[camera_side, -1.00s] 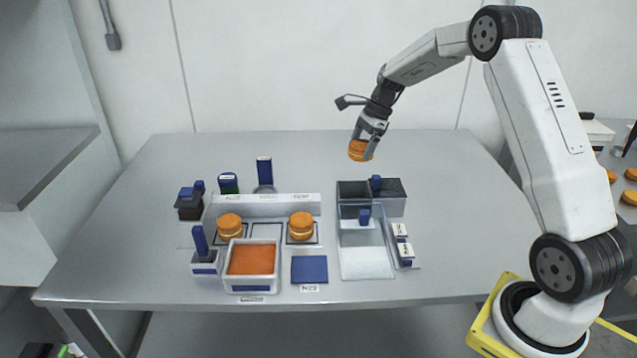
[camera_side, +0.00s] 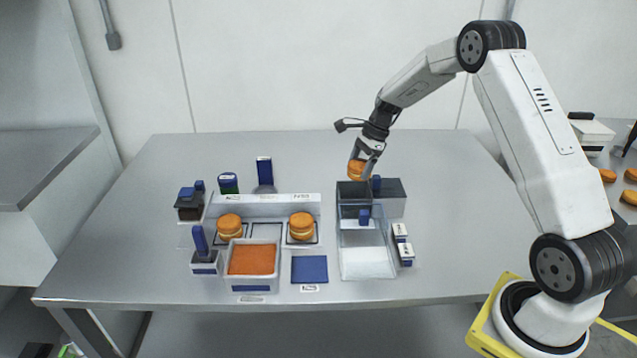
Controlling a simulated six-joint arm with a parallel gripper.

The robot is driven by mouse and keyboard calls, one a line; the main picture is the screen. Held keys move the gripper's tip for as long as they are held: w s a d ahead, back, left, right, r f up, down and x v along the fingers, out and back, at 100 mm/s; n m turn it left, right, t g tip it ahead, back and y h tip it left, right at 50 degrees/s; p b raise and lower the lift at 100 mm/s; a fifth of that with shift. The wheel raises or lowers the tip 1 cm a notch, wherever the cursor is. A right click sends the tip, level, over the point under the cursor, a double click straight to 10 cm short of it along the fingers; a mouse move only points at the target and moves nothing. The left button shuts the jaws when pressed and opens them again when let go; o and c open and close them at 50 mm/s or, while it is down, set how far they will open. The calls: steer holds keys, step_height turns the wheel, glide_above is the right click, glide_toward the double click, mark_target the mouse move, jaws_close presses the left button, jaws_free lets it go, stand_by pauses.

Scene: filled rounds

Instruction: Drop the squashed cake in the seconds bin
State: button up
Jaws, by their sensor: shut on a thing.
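My gripper (camera_side: 363,163) is shut on an orange round cake (camera_side: 356,169). It holds the cake just above the left one of two dark grey open bins (camera_side: 353,190). The fingers hide part of the cake, and I cannot tell from here how squashed it is. Two more orange filled cakes stand upright on the work stand, one at the left (camera_side: 229,226) and one at the right (camera_side: 302,225). No label that I can read marks which bin is for seconds.
A white tub of orange filling (camera_side: 253,262) and a blue pad (camera_side: 310,269) lie at the front. A clear tray (camera_side: 366,262) lies in front of the bins, with small labelled boxes (camera_side: 402,244) beside it.

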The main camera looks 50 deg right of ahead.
steer(key=shift+f, duration=0.15)
steer(key=o, duration=0.5)
steer(key=shift+v, duration=3.95)
steer(key=shift+s+a+n, duration=0.1)
steer(key=shift+a+n, duration=0.2)
steer(key=shift+a, duration=0.1)
steer(key=s+a+f+n+h, duration=0.1)
steer(key=s+a+n, duration=0.5)
steer(key=a+n, duration=0.1)
steer(key=s+a+f+n+h, duration=0.1)
steer(key=s+a+n, duration=0.6)
steer(key=n, duration=0.1)
steer(key=s+a+f+n+h, duration=0.1)
steer(key=s+a+n+h, duration=0.1)
steer(key=s+a+n, duration=0.4)
steer(key=shift+s+a+f+n+t, duration=0.2)
steer(key=shift+a+n, duration=0.15)
steer(key=shift+a, duration=0.15)
steer(key=shift+s+a+f+n+t, duration=0.1)
steer(key=shift+a+n+t, duration=0.1)
steer(key=shift+a+n, duration=0.25)
